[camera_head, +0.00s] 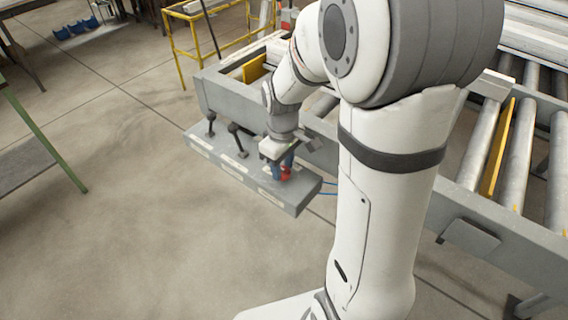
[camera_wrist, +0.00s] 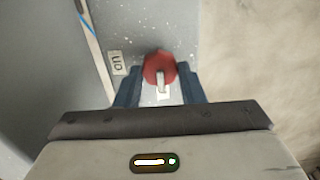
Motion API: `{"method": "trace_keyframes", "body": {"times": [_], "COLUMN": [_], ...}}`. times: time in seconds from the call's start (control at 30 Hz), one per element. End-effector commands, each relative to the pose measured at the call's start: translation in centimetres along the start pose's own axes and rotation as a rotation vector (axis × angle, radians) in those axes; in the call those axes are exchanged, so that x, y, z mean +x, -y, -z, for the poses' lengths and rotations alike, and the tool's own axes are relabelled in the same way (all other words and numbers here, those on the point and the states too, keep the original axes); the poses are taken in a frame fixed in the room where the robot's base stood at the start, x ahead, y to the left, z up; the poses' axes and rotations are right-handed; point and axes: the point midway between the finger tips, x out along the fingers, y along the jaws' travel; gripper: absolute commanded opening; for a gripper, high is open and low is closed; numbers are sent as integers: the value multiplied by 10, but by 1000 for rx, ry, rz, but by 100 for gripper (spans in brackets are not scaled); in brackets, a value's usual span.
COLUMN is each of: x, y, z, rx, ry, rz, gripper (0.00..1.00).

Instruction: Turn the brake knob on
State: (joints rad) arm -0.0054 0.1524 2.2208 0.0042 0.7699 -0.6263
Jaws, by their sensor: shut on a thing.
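The red brake knob (camera_wrist: 159,66) sits on a grey panel in the wrist view, with a pale bar or pointer across its lower part. My gripper (camera_wrist: 160,88) has its blue fingers on both sides of the knob and is shut on it. A small white label reading "on" (camera_wrist: 118,63) lies to the left of the knob. In the head view the red knob (camera_head: 286,174) shows partly below my gripper (camera_head: 282,168), near the right end of the grey bench box. The knob's exact angle is partly hidden by the fingers.
The grey box (camera_head: 295,208) carries black clamp levers (camera_head: 237,138) and white labels to the left of my gripper. A roller conveyor (camera_head: 490,150) stands behind and right. A yellow rail frame (camera_head: 180,50) stands behind. Open floor lies in front.

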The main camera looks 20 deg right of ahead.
Motion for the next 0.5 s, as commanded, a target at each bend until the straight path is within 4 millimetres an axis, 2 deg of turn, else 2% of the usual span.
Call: {"method": "trace_keyframes", "body": {"times": [0.27, 0.5], "x": [0, 0], "y": [-2, -2], "z": [0, 1], "rx": [33, 162], "ry": [-1, -2], "rz": [-6, -6], "gripper": [12, 12]}}
